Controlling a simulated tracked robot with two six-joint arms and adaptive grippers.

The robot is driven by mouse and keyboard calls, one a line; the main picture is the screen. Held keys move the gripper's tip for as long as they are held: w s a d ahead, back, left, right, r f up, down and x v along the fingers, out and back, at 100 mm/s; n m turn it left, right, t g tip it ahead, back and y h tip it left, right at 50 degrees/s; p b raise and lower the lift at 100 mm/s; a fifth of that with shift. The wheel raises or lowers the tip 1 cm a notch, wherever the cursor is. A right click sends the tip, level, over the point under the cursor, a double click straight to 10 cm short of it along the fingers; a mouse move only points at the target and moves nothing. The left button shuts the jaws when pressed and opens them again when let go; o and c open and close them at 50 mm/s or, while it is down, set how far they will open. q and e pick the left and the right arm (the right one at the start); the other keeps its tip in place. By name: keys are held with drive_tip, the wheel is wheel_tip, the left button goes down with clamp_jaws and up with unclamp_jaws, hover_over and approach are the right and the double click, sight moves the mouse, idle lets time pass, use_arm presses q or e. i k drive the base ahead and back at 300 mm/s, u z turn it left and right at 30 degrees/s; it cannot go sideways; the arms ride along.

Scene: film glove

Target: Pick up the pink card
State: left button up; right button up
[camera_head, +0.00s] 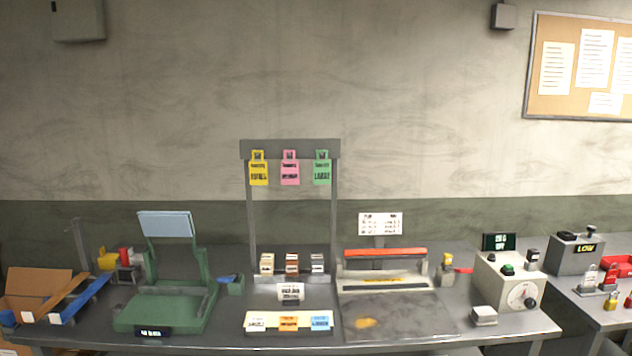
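The pink card (290,169) hangs upright from the grey rack's top bar (290,149). It is the middle one of three tags, with a yellow card (259,170) on its left and a green card (322,169) on its right. Dark print shows on its face, too small to read surely. Clear gaps separate it from its neighbours. Neither of my grippers is in view, and nothing touches the card.
Below the rack stand small stamp-like blocks (292,264) and a tray of labels (288,322). A green press-like stand (165,305) is at left; a sealer with an orange bar (385,253) and a control box (508,285) are at right. Space before the cards is clear.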

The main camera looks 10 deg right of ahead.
sight(290, 169)
drive_tip(key=z, duration=0.05)
drive_tip(key=k, duration=0.45)
drive_tip(key=z, duration=0.65)
drive_tip(key=i, duration=1)
